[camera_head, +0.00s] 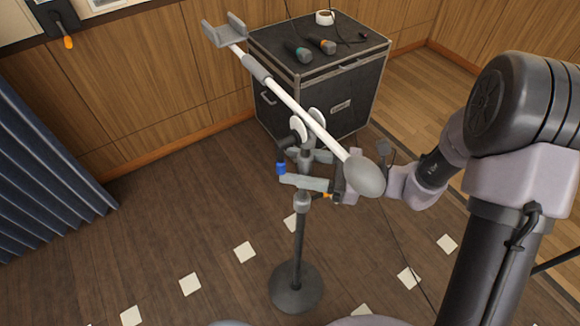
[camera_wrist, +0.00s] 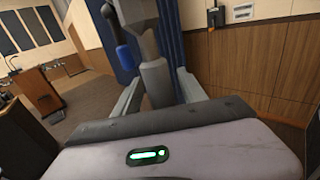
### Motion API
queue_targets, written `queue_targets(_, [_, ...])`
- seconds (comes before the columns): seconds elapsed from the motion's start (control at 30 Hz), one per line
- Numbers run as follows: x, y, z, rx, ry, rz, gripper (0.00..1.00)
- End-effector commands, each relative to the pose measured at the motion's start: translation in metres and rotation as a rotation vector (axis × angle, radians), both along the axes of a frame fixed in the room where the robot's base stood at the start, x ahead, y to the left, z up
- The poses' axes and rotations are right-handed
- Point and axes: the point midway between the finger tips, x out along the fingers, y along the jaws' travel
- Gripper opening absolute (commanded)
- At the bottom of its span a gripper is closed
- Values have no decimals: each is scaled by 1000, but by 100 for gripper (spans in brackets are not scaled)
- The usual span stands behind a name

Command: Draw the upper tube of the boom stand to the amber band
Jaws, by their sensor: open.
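The boom stand has a round dark base (camera_head: 297,290), a dark lower tube (camera_head: 299,245) and a grey collar (camera_head: 302,202). Its white boom (camera_head: 290,103) slants across the top, with a grey cradle at the upper left and a grey counterweight (camera_head: 364,176) at the lower right. My gripper (camera_head: 290,167) is open, with its fingers either side of the stand below the boom pivot. In the wrist view a grey part of the stand (camera_wrist: 157,84) stands between the fingers, with a blue knob (camera_wrist: 125,57) beyond. I cannot make out the amber band; a small orange piece shows beside the collar.
A black case (camera_head: 330,105) stands behind the stand, with microphones (camera_head: 298,52) and a roll of tape (camera_head: 324,17) on top. A blue curtain (camera_head: 40,170) hangs at the left.

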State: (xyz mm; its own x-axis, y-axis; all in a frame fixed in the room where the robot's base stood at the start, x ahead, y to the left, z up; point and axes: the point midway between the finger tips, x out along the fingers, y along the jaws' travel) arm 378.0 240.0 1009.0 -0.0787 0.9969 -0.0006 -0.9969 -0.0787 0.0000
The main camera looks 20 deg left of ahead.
Motion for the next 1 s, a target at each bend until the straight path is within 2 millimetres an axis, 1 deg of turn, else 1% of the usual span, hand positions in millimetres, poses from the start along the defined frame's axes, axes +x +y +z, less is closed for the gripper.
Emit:
queue_targets(0.03, [-1,6,-1,0,-1,1,49])
queue_targets(0.13, [-1,13,0,1,0,0,49])
queue_targets(0.4, [-1,15,1,0,1,-1,49])
queue_targets(0.47, [-1,15,1,0,0,-1,39])
queue_targets(0.5, [-1,15,1,0,0,-1,31])
queue_targets(0.67, [-1,15,1,0,0,-1,0])
queue_targets(1.0, [-1,15,0,0,0,0,0])
